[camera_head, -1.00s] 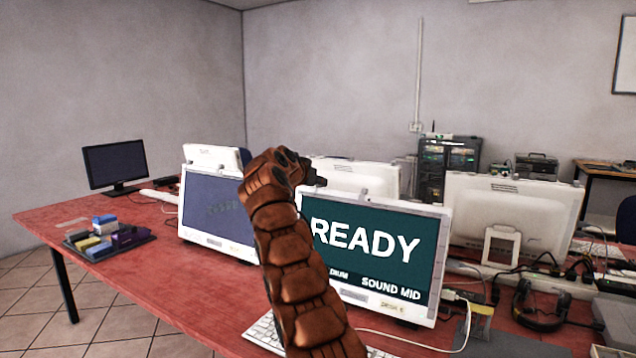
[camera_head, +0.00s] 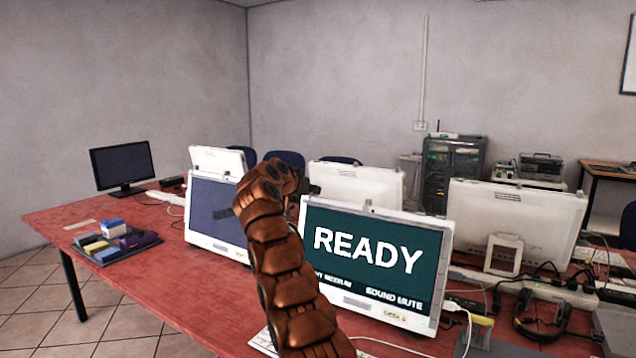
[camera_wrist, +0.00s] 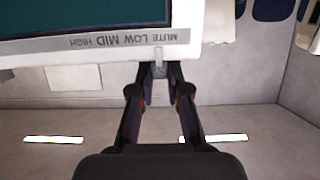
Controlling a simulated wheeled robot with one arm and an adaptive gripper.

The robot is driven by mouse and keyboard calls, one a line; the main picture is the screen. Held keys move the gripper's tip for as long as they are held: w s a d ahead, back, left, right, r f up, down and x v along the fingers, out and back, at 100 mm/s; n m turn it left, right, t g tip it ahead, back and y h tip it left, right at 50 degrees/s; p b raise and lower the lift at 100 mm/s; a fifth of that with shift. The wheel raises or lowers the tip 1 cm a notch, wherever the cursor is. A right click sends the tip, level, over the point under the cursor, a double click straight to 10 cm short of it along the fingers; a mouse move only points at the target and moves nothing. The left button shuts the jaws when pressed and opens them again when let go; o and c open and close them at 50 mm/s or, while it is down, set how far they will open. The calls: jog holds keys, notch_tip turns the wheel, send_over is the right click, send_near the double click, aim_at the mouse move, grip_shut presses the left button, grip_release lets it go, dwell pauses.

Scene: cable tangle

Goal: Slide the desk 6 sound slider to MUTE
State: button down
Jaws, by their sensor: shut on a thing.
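The desk 6 monitor (camera_head: 378,248) shows READY and SOUND MUTE on its green screen; a small label is on its lower bezel. In the wrist view its edge strip (camera_wrist: 40,46) is upside down and carries MUTE, LOW, MID and HIGH. The slider knob (camera_wrist: 158,69) sits by the MUTE word at the right end of the lettering. My gripper (camera_wrist: 160,76) is shut on this knob, one finger on each side. In the head view my gripper (camera_head: 312,189) is at the monitor's top left corner, its tips mostly hidden by my arm.
Another monitor (camera_head: 216,210) stands close on the left. White monitors (camera_head: 515,220) stand behind and to the right. A tray with colored blocks (camera_head: 115,243) lies on the red table (camera_head: 150,275). Cables and headphones (camera_head: 540,318) crowd the right side.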

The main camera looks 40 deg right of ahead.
jog(key=shift+w+a+r+p, duration=0.1)
jog(key=shift+w+a+p, duration=0.05)
jog(key=shift+w+p, duration=0.2)
jog(key=shift+w, duration=0.1)
jog(key=c, duration=1.1)
grip_release()
jog(key=shift+a, duration=0.1)
jog(key=shift+s+a+r, duration=0.2)
jog(key=shift+a, duration=0.15)
jog(key=v, duration=1.1)
jog(key=shift+w+a+f, duration=0.1)
